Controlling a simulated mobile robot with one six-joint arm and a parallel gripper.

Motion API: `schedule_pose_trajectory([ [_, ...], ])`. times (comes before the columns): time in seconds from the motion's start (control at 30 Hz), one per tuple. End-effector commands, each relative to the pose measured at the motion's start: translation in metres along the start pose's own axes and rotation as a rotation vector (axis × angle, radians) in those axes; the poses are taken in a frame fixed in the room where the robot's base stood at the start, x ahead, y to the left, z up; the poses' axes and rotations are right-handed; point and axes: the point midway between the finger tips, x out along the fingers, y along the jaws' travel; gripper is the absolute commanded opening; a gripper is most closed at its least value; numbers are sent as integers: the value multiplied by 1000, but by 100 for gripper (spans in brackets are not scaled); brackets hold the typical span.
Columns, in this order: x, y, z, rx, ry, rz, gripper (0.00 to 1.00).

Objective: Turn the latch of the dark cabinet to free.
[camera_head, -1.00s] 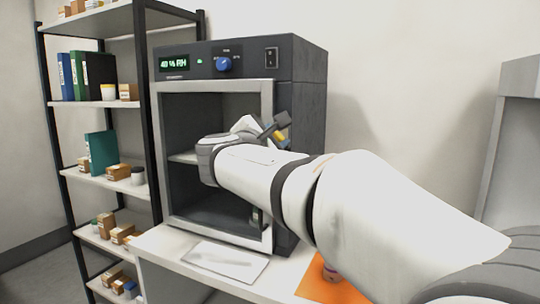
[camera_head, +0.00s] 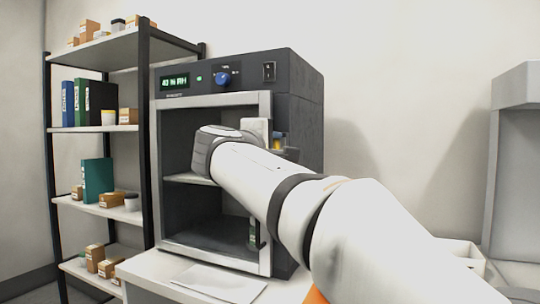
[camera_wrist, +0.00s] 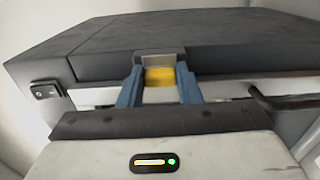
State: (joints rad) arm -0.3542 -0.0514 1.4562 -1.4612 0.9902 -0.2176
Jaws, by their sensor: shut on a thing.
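The dark cabinet (camera_head: 304,125) stands on a pale bench, with a display and blue knob above a light-framed door (camera_head: 265,190). Its latch shows in the wrist view as a yellow piece (camera_wrist: 160,77) below a small grey plate, at the cabinet's front edge. My gripper (camera_wrist: 159,84) has its two blue fingers on either side of the yellow piece and is shut on it. In the head view the yellow (camera_head: 277,145) shows beside the door's right edge, partly hidden by my gripper and arm. The latch's exact angle is hard to tell.
A shelf rack (camera_head: 148,130) with binders and small boxes stands left of the cabinet. A white sheet (camera_head: 218,283) lies before the door. A dark bar-like handle (camera_wrist: 285,102) is right of my fingers in the wrist view. A grey structure (camera_head: 512,170) is at the far right.

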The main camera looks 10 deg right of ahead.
Motion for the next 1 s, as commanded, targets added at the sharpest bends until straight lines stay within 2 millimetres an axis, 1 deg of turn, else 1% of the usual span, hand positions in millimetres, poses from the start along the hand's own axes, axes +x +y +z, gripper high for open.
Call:
schedule_pose_trajectory([
  [0.03, 0, -2, 0, 11, -1, -2, 8],
  [0.57, 0, -1, 0, 35, -1, -3, 8],
  [0.6, 0, -1, 0, 35, -1, -3, 32],
  [0.87, 0, -1, 0, 34, -1, -1, 53],
  [1.0, 0, -1, 0, 34, -1, -1, 53],
])
